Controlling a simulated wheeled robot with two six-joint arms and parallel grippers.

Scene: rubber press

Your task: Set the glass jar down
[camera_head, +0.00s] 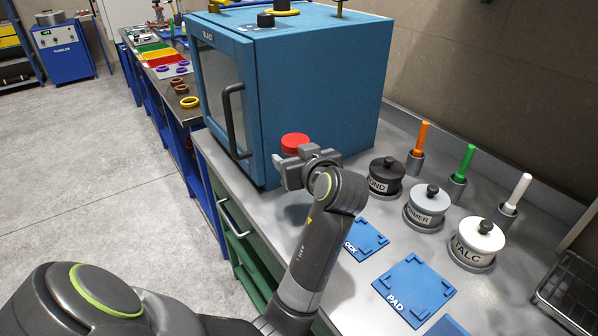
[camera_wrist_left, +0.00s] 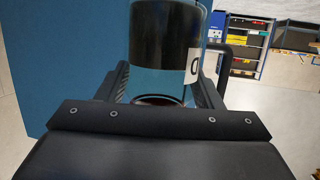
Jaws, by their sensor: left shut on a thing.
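My left gripper (camera_head: 292,165) is shut on the glass jar, in front of the blue cabinet's right part and above the grey bench. In the head view only the jar's red round top (camera_head: 294,141) shows clearly above the fingers; the gripper hides its body. In the left wrist view the jar (camera_wrist_left: 160,45) is a dark glass cylinder between the two fingers, with part of a white label. My right gripper is not in view.
The blue BLAST cabinet (camera_head: 318,80) with its door handle stands close behind the gripper. Black, grey and white lidded pots, the white one marked TALC (camera_head: 477,246), and several coloured sticks in holders stand at the right. A wire basket (camera_head: 570,295) is at the right edge.

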